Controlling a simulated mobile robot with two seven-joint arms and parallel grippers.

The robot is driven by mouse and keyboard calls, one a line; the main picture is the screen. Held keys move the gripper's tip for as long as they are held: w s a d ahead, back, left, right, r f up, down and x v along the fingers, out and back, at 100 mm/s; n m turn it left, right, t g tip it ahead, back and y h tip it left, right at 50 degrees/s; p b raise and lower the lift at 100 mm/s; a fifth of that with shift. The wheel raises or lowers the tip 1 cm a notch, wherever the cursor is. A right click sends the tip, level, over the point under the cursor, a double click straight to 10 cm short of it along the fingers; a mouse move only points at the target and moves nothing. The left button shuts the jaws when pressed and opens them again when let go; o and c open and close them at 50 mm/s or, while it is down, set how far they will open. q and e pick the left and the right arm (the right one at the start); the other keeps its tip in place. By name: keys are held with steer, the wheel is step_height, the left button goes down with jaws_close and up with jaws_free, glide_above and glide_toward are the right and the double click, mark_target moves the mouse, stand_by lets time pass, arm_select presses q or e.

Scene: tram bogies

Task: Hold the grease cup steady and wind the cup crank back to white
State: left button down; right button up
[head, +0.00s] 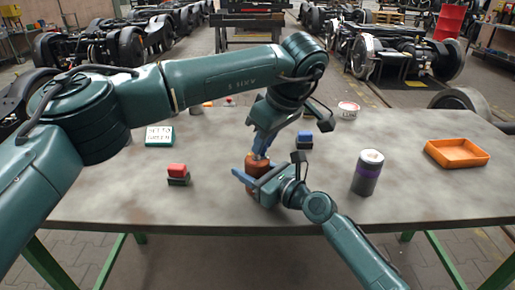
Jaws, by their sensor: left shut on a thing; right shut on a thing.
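The grease cup (255,162) is a reddish-brown body standing on the grey table near its middle. My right gripper (253,181) comes in from the lower right and is shut on the cup's body, low down. My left gripper (261,148) reaches over from the left and points down, with its blue fingers shut at the top of the cup, where the crank is. The crank itself is largely hidden by these fingers. I cannot see any white mark or which way the crank points.
A card (160,135) with small lettering, seemingly "SET TO GREEN", stands at left. A red-topped block (177,172) and a blue-topped block (304,139) flank the cup.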

stand_by(0.3)
arm_select(q)
steer(key=n, duration=0.2)
steer(key=d+n+g+y, duration=0.1)
steer(key=n, duration=0.1)
steer(key=shift+w, duration=0.35)
steer(key=c, duration=1.3)
jaws_free()
steer(key=shift+o, duration=0.2)
